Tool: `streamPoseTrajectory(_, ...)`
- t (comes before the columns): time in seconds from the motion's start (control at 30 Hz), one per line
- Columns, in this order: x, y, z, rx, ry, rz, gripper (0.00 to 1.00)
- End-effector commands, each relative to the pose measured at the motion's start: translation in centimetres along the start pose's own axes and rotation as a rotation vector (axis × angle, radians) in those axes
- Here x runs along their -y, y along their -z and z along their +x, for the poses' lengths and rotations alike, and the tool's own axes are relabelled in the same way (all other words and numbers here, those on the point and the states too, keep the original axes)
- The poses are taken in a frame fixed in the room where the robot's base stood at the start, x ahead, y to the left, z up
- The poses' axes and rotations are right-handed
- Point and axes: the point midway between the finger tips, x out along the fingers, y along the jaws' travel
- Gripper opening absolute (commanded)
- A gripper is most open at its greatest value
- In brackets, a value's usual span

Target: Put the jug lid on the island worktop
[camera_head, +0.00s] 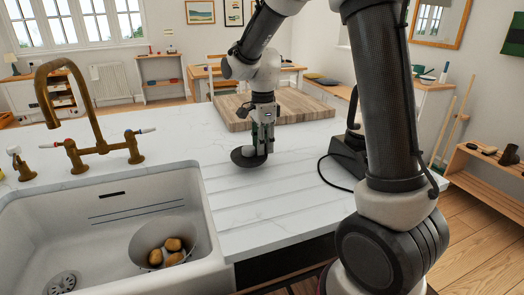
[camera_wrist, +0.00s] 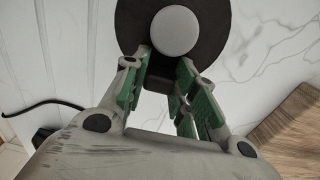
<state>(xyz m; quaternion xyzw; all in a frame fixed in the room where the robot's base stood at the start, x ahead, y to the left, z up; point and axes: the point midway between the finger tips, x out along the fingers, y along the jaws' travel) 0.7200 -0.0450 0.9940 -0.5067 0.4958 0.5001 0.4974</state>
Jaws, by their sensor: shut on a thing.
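The jug lid (camera_head: 246,158) is a dark round disc at the middle of the head view, low over the white marble island worktop (camera_head: 285,205). I cannot tell whether it touches the surface. In the wrist view the jug lid (camera_wrist: 214,22) is at the top, with a pale round knob at its centre. My gripper (camera_head: 262,146) points down and is shut on the lid. Its green-padded fingers (camera_wrist: 162,72) reach the lid's near side in the wrist view, and the exact contact is partly hidden.
A wooden board (camera_head: 295,105) lies just behind the gripper. A white sink (camera_head: 100,235) with a brass tap (camera_head: 75,100) is at the left, holding a bowl (camera_head: 190,235) of potato-like items. A black device (camera_head: 350,150) with a cable stands right. Grooved worktop in front is clear.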

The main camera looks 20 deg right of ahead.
Motion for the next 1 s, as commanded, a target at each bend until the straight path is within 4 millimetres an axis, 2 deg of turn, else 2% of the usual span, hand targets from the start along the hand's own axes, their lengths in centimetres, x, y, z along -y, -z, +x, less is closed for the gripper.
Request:
streamPoseTrajectory(0.13, -0.1, 0.0, 2.2, -0.001, -0.003, 0.0, 0.0)
streamPoseTrajectory(0.47, 0.0, 0.0, 2.5, 0.0, -0.001, 0.0, 0.0)
streamPoseTrajectory(0.5, 0.0, 0.0, 2.6, 0.0, -0.001, 0.0, 0.3)
streamPoseTrajectory(0.6, 0.0, 0.0, 2.5, 0.0, 0.0, 0.0, 0.48)
streamPoseTrajectory(1.0, 0.0, 0.0, 2.0, 0.0, 0.001, 0.0, 0.49)
